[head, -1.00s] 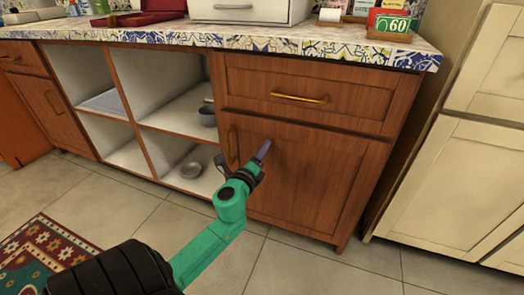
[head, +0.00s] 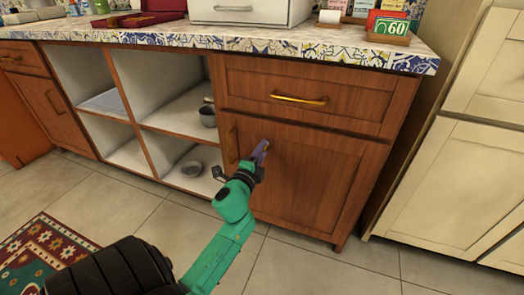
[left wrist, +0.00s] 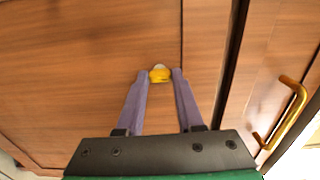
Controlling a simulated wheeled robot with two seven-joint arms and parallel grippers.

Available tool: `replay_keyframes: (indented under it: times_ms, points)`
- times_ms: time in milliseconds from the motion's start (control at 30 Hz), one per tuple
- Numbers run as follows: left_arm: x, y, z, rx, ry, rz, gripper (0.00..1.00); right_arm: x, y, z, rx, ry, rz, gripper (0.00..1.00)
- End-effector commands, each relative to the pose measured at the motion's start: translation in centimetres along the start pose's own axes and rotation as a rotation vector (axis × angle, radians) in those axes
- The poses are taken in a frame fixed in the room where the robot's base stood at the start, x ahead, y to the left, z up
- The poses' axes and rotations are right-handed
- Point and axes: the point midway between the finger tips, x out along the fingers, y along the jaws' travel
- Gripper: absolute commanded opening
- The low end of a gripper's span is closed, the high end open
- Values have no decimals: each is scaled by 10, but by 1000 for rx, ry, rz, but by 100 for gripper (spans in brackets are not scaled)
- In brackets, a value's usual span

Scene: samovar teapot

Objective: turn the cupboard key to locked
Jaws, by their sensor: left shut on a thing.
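The cupboard door (head: 308,185) is brown wood, below a drawer, and looks closed. My left gripper (head: 260,150) is at the upper left part of this door, just right of its brass handle (head: 231,144). In the left wrist view the yellow key (left wrist: 160,73) stands at the door face between the tips of my purple fingers (left wrist: 159,78). The gripper is shut on the key. Only the key's yellow end shows; its shaft and the keyhole are hidden. In the head view the gripper covers the key. My right gripper is not in view.
Above is a drawer (head: 310,95) with a brass handle (head: 299,99). Open shelves with pots (head: 207,116) are to the left. A tiled counter (head: 350,45) holds several items. A cream cabinet (head: 445,180) stands right. The floor in front is clear apart from a patterned rug (head: 45,250).

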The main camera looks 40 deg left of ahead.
Motion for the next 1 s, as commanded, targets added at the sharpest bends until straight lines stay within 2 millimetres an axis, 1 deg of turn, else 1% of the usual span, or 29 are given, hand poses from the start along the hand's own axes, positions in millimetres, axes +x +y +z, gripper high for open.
replay_keyframes:
  times_ms: [333, 367, 400, 433, 733, 800, 867, 967, 1000]
  points:
    - [0, 0, 1, -6, -2, 1, 0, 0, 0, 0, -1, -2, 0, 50]
    - [0, 0, 1, -6, -2, 1, 40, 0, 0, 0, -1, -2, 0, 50]
    - [0, 0, 1, -6, -2, 1, 55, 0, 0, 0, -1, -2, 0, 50]
    - [0, 0, 1, -6, -2, 1, 66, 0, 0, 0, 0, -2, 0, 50]
    - [0, 0, 0, -4, -1, 1, 66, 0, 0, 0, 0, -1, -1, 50]
    - [-4, 1, 0, -5, 0, 1, 66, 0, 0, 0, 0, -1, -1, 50]
    - [-10, 1, 0, -6, 0, 2, 66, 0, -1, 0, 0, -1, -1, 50]
    - [-29, 2, 0, -7, -1, 4, 66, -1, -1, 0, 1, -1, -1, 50]
    - [-40, 3, 0, -7, -2, 5, 66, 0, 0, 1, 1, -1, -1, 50]
